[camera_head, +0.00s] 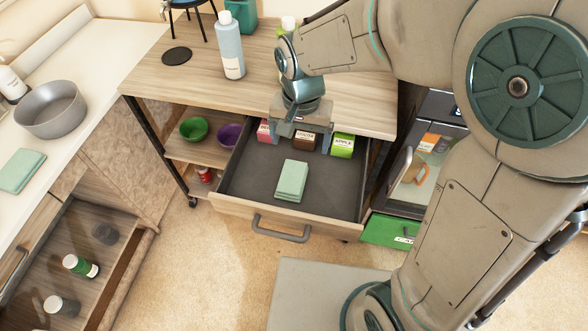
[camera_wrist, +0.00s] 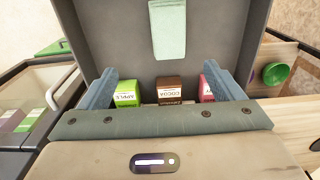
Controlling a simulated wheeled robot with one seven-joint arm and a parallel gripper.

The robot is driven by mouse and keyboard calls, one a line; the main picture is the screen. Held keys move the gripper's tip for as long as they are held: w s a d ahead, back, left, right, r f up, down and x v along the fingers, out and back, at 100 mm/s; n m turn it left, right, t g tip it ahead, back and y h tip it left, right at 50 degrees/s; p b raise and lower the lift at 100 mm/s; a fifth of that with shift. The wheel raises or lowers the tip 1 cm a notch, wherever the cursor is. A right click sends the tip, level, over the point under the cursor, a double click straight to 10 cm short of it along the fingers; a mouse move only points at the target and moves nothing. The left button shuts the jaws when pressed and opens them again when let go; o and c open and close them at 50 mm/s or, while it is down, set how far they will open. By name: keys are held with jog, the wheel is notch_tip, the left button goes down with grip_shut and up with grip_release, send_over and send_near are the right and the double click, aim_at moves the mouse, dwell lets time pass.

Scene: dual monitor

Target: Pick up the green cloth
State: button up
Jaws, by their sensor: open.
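A folded pale green cloth (camera_head: 291,181) lies flat on the dark floor of the open drawer (camera_head: 335,190), near its middle. In the wrist view the cloth (camera_wrist: 168,28) is at the top centre, beyond my fingertips. My gripper (camera_head: 299,133) is over the back part of the drawer, in front of the small boxes, and points down. A second folded green cloth (camera_head: 21,171) lies on the white counter at the left.
Cocoa (camera_head: 305,141), apple (camera_head: 342,146) and pink (camera_head: 268,131) boxes stand at the drawer's back. Bottles and a stool-like stand are on the wooden top above. Green (camera_head: 194,129) and purple bowls sit on the left shelf. The drawer's front half is clear around the cloth.

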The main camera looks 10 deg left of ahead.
jog(key=b, duration=0.1)
send_over(292, 177)
notch_tip(292, 177, down, 9)
jog(key=shift+d+f, duration=0.1)
jog(key=shift+f+b, duration=0.4)
jog(key=shift+f, duration=2.45)
jog(key=c, duration=1.2)
jog(key=shift+o, duration=0.2)
jog(key=shift+r, duration=0.15)
notch_tip(292, 177, up, 4)
jog(key=shift+r+p, duration=0.2)
jog(key=shift+p, duration=0.15)
jog(key=d+r, duration=0.6)
jog(key=d, duration=0.5)
jog(key=shift+d+r+p, duration=0.2)
jog(key=shift+d+p, duration=0.05)
jog(key=shift+p, duration=0.05)
